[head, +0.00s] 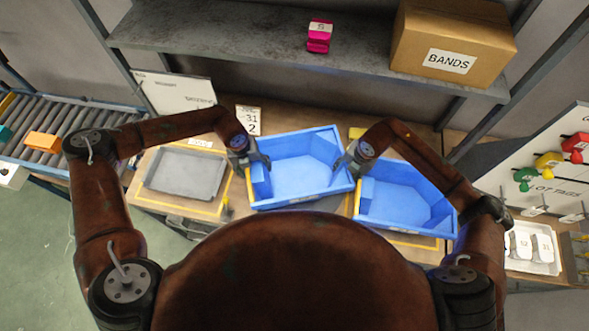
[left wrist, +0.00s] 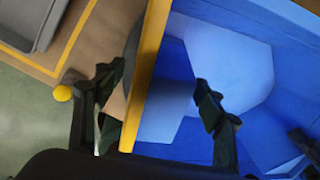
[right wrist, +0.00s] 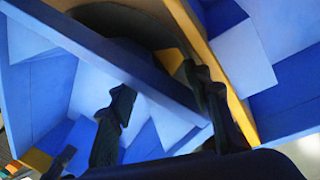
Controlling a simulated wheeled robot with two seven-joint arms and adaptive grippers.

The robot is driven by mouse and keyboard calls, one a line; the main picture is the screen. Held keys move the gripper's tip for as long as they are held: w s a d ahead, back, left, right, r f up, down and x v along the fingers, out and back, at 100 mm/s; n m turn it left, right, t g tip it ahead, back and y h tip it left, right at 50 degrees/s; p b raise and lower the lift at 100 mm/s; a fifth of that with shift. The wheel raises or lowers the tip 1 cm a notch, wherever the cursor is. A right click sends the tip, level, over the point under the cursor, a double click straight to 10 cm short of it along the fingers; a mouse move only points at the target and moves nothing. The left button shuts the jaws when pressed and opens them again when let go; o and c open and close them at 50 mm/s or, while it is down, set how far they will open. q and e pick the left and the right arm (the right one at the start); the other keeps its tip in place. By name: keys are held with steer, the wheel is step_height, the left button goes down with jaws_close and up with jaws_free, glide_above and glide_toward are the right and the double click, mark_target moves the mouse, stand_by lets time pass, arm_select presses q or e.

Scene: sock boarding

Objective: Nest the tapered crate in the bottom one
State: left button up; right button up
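Two blue crates stand side by side on the workbench. The middle crate (head: 302,172) is upright, with slanted inner panels and an empty interior; it also shows in the left wrist view (left wrist: 215,60). The right crate (head: 405,208) is similar, also empty, and partly hidden by my right arm. I cannot tell which one is the tapered crate. My left gripper (head: 255,162) is open at the middle crate's left wall, with one finger on each side of the yellow-edged wall. My right gripper (head: 346,163) is open at its right wall, between the two crates.
A grey tray (head: 186,172) lies in a yellow outline at the left. A shelf above holds a BANDS carton (head: 453,42) and a pink item (head: 319,36). A roller conveyor (head: 60,135) stands at far left. A white tray with tags (head: 533,248) is at right.

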arm_select(q)
steer(key=c, duration=1.1)
arm_select(e)
steer(key=c, duration=1.1)
arm_select(q)
steer(key=shift+d, duration=0.15)
jaws_close()
arm_select(e)
steer(key=shift+a, duration=0.1)
jaws_close()
arm_select(q)
steer(key=shift+r, duration=0.1)
arm_select(e)
steer(key=shift+r, duration=0.1)
